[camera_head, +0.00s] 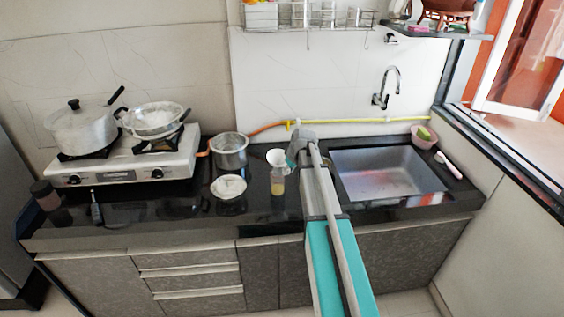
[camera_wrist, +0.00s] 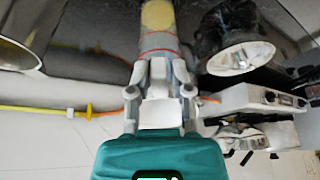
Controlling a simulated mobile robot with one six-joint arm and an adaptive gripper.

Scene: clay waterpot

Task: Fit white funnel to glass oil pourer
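The white funnel (camera_head: 277,157) shows in the head view, directly above the glass oil pourer (camera_head: 278,185) in the picture. The pourer stands upright on the black counter with yellowish oil inside. I cannot tell whether the funnel touches the pourer or sits behind it. My gripper (camera_head: 292,160) is just right of the funnel. In the wrist view my gripper (camera_wrist: 159,68) has its fingers fairly close together, with something pale between them. Beyond the fingertips is a clear, red-ringed shape with a yellow disc, apparently the pourer (camera_wrist: 158,16). Whether the fingers hold anything is unclear.
A steel pot (camera_head: 229,150) and a white bowl (camera_head: 229,187) stand left of the pourer. A gas stove (camera_head: 125,160) with pans is farther left. The sink (camera_head: 385,172) lies right of my arm. A yellow hose (camera_head: 350,121) runs along the back wall.

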